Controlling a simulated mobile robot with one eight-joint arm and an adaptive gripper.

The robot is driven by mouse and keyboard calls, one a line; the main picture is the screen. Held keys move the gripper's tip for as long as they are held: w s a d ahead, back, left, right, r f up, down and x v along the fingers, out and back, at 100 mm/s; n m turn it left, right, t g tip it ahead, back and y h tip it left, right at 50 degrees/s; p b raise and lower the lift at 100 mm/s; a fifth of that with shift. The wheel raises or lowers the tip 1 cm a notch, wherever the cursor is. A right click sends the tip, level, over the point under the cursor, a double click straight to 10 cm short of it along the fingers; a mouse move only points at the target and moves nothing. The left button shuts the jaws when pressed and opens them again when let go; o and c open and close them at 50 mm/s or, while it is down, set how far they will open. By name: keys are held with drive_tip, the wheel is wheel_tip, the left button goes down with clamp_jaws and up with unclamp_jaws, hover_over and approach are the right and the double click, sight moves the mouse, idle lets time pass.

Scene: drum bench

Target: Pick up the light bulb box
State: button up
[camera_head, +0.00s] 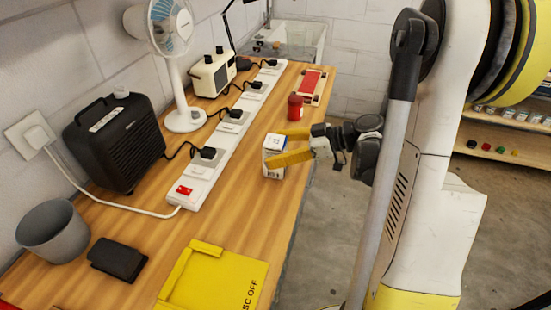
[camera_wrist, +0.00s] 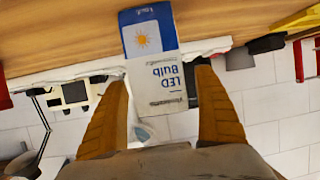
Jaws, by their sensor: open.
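The light bulb box (camera_head: 273,157) is a small white and blue carton standing upright on the wooden bench, near its right edge in the head view. In the wrist view the box (camera_wrist: 153,60) shows its blue panel and the words "LED Bulb", upside down. My gripper (camera_head: 285,148) has yellow fingers and reaches in from the right at the box's height. In the wrist view my gripper (camera_wrist: 165,95) is open, with one finger on each side of the box's lower part in the picture. Small gaps show between the fingers and the box.
A white power strip (camera_head: 215,150) with plugs runs along the bench left of the box. A red can (camera_head: 295,107) stands behind it, and a yellow panel (camera_head: 215,278) lies in front. A black heater (camera_head: 115,143) and a fan (camera_head: 184,119) stand farther left.

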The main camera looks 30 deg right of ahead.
drive_tip(key=c, duration=1.3)
drive_tip(key=shift+o, duration=0.2)
drive_tip(key=shift+r, duration=0.1)
